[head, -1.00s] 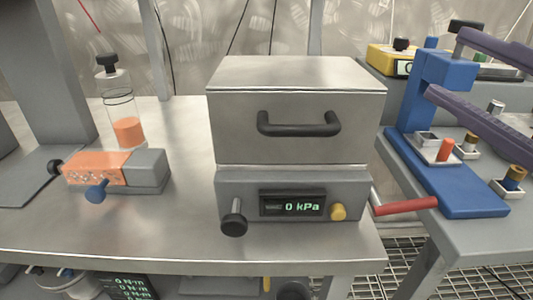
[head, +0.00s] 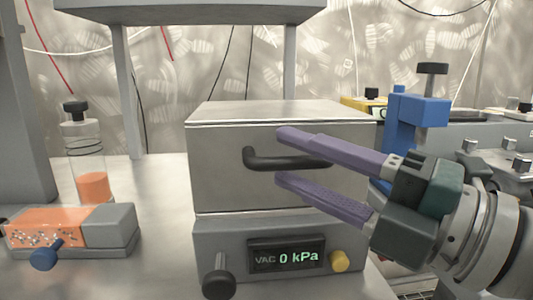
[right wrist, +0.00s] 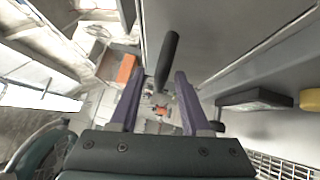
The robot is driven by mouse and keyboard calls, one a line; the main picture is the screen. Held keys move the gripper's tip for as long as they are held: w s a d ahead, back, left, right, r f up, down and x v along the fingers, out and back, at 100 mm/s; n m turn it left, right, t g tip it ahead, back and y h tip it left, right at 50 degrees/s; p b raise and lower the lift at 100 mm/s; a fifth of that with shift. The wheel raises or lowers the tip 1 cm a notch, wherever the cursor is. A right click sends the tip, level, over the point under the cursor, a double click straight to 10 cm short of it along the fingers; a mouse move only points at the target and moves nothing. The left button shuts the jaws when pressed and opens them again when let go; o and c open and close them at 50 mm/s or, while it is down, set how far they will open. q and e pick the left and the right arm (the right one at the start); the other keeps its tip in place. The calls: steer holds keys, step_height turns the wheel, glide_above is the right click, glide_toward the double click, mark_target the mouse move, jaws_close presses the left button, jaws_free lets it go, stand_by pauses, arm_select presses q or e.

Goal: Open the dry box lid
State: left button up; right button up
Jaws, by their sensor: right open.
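The dry box (head: 230,180) is a grey metal box with a closed lid (head: 270,112) and a black bar handle (head: 262,158) on its front. Its lower panel shows a display (head: 287,257) reading 0 kPa. My right gripper (head: 279,156) is open, its purple fingers in front of the handle's right part, which they partly hide. In the right wrist view the handle (right wrist: 167,62) stands between and just beyond the two open fingers (right wrist: 158,78); I cannot tell if they touch it. My left gripper is not in view.
A black knob (head: 218,285) and a yellow knob (head: 340,261) sit on the lower panel. An orange and grey block (head: 110,230) and a bottle with orange contents (head: 95,187) stand at the left. A blue fixture (head: 405,125) stands at the right.

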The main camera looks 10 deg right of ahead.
steer(key=shift+w+a, duration=0.35)
steer(key=shift+c, duration=0.4)
jaws_close()
stand_by(0.9)
